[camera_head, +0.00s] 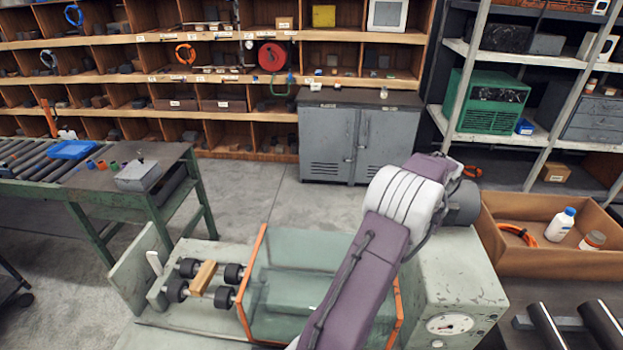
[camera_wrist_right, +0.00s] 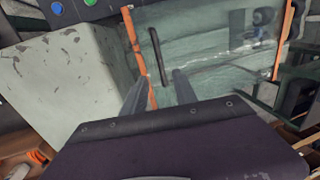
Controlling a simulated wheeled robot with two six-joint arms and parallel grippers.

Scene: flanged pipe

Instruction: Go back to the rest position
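My right arm crosses the head view in front of the machine (camera_head: 455,275), and its gripper is hidden there. In the right wrist view my right gripper (camera_wrist_right: 161,76) is open. Its two dark fingers are apart, one on each side of the lower part of a black bar handle (camera_wrist_right: 156,50). I cannot tell whether they touch it. The handle is on a clear guard with orange edges (camera_wrist_right: 205,45), which also shows in the head view (camera_head: 310,262). Dark rollers and a wooden block (camera_head: 203,278) lie left of the guard. My left gripper is not in view.
A cardboard box (camera_head: 540,262) with bottles and an orange ring stands right of the machine. A green bench (camera_head: 115,178) with rollers is at left. A grey cabinet (camera_head: 358,135) and shelves line the back. Floor between is clear.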

